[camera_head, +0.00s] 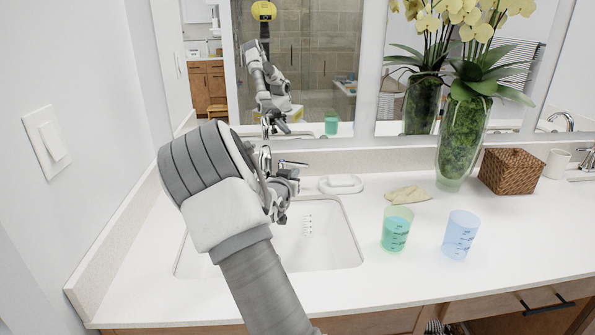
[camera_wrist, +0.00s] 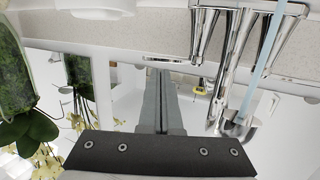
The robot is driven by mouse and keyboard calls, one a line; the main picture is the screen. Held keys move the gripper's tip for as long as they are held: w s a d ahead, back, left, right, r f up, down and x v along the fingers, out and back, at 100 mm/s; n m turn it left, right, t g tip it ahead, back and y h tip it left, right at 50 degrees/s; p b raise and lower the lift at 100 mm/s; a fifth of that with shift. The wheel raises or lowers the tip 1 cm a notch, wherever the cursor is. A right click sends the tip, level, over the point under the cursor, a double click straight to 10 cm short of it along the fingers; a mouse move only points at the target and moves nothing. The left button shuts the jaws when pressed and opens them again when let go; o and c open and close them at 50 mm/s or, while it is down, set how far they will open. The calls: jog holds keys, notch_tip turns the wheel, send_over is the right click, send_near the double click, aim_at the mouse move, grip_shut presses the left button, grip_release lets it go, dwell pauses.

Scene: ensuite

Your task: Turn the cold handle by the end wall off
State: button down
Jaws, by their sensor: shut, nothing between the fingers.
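The near sink (camera_head: 335,240) stands by the end wall, with a chrome faucet behind it partly hidden by my arm. A chrome lever handle (camera_head: 292,163) shows to the right of the faucet body. My gripper (camera_head: 282,205) is over the back of the sink, its fingertips hard to make out there. In the wrist view, which looks upside down, my gripper (camera_wrist: 164,76) is shut and empty. Large chrome faucet parts (camera_wrist: 207,35) stand to its right with a pale blue water stream (camera_wrist: 268,45). A thin chrome piece (camera_wrist: 163,59) shows near the fingertips; contact cannot be told.
A plant vase (camera_head: 460,140) and a wicker box (camera_head: 512,171) stand behind. The end wall (camera_head: 85,190) is close on the left.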

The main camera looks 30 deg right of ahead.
aim_at(304, 165)
jog(key=shift+x, duration=2.4)
jog(key=shift+w+d+f+b, duration=0.1)
jog(key=shift+w+d+b, duration=0.05)
jog(key=shift+d+b, duration=0.4)
jog(key=shift+w+d+f+b, duration=0.1)
jog(key=shift+w+d+b, duration=0.05)
jog(key=shift+d+b, duration=0.4)
jog(key=shift+w+d+r, duration=0.1)
jog(key=shift+w+d, duration=0.1)
jog(key=shift+d, duration=0.05)
jog(key=shift+r, duration=0.2)
jog(key=shift+s, duration=0.15)
